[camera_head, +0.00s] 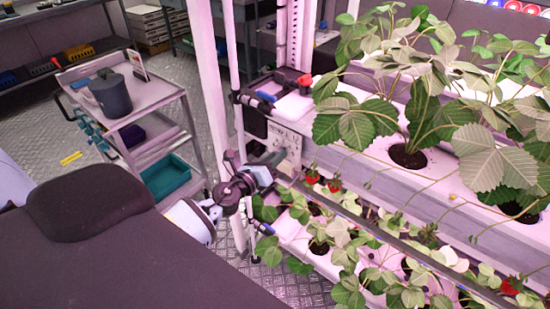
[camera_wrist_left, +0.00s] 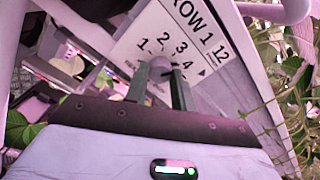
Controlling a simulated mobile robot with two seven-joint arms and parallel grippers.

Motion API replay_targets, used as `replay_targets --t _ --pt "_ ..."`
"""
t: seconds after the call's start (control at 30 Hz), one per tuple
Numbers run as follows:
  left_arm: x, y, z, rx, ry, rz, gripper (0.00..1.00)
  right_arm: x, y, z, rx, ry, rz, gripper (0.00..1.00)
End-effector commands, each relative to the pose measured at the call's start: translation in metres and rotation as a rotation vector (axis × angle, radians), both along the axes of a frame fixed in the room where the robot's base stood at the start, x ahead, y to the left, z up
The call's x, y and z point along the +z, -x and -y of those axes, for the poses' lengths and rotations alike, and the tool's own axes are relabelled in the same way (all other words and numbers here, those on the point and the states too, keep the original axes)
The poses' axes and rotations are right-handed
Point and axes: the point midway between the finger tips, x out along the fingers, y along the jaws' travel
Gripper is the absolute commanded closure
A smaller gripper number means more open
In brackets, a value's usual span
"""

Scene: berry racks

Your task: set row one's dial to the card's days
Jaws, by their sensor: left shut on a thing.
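Row one's sign plate (camera_head: 286,140) is on the end of the upper rack. In the left wrist view the white plate (camera_wrist_left: 140,40) reads "ROW 1" and "12", with the numbers 1, 2, 3 and 4 around the dial. The dial (camera_wrist_left: 161,65) is a small grey knob on this plate, between my left fingertips. My left gripper (camera_head: 272,163) is at the plate, and in the left wrist view the gripper (camera_wrist_left: 160,85) is shut on the dial. The fingers partly hide the knob, so its exact setting is unclear. My right gripper is not in view.
Strawberry plants (camera_head: 400,110) fill the upper rack, and more hang over the lower trough (camera_head: 320,255). A grey cart (camera_head: 150,105) at the left carries a dark pot (camera_head: 110,93), an upright card (camera_head: 137,65) and a teal bin (camera_head: 166,175). Metal floor is clear between cart and rack.

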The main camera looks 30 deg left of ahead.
Motion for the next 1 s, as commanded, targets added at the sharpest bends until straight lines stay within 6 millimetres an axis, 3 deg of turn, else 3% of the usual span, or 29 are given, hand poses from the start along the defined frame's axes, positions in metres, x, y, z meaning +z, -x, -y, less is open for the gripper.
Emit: replay_targets --t 0.4,0.97,1.0 --pt "0.0025 -0.0010 -0.0010 0.003 -0.195 0.020 0.98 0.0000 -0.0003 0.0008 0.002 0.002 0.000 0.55" --pt "0.0032 -0.0011 -0.0009 0.002 -0.223 0.023 0.98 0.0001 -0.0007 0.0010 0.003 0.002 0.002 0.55" --pt "0.0033 -0.0012 -0.0009 0.002 -0.223 0.023 0.72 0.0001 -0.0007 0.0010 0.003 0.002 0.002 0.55"
